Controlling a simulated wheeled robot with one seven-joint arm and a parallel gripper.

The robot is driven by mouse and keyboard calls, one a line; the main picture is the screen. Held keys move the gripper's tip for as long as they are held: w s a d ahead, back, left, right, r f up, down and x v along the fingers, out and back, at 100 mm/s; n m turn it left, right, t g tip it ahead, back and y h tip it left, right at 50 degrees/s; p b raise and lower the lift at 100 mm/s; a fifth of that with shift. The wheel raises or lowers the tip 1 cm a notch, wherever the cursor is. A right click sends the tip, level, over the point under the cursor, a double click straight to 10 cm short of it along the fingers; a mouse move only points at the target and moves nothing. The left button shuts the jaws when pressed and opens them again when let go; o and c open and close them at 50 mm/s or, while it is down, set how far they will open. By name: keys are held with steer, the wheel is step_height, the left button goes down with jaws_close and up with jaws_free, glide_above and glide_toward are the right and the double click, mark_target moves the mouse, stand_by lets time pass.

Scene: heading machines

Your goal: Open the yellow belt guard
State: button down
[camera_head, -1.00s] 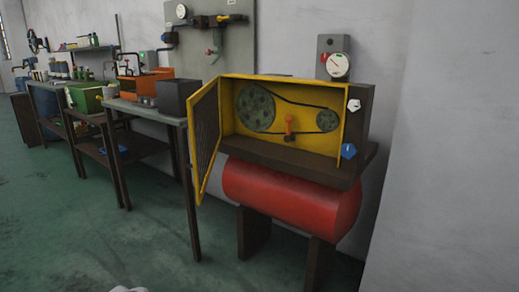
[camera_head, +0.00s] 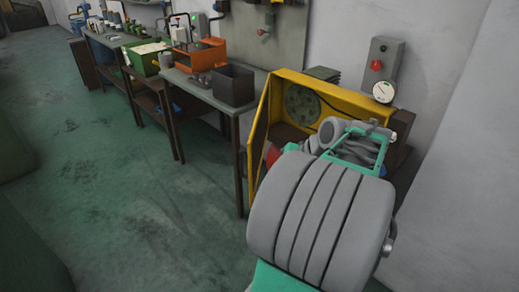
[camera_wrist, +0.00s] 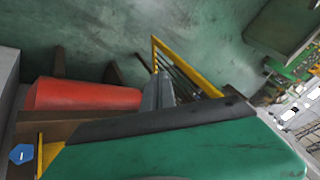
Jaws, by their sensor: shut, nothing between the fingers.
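The yellow belt guard (camera_head: 257,128) is a yellow-framed door hinged at the left of the yellow housing (camera_head: 340,94). It stands swung out to the left, open. A dark green pulley (camera_head: 302,104) shows inside; my grey and teal arm hides much of the rest. In the wrist view the guard's yellow frame (camera_wrist: 195,68) is seen from above. My gripper (camera_wrist: 158,92) is shut and empty, its grey fingers close beside the guard. I cannot tell whether they touch it. The head view does not show the fingers.
A red tank (camera_wrist: 85,95) lies below the housing. A bench with a dark box (camera_head: 232,85) stands just left of the guard. A gauge (camera_head: 384,91) is on the wall behind. Green floor (camera_head: 130,200) is free at the left.

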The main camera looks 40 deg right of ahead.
steer(key=w+a+f, duration=0.2)
steer(key=w+f, duration=0.5)
steer(key=w, duration=0.1)
steer(key=shift+w+f, duration=0.2)
steer(key=shift+w, duration=0.05)
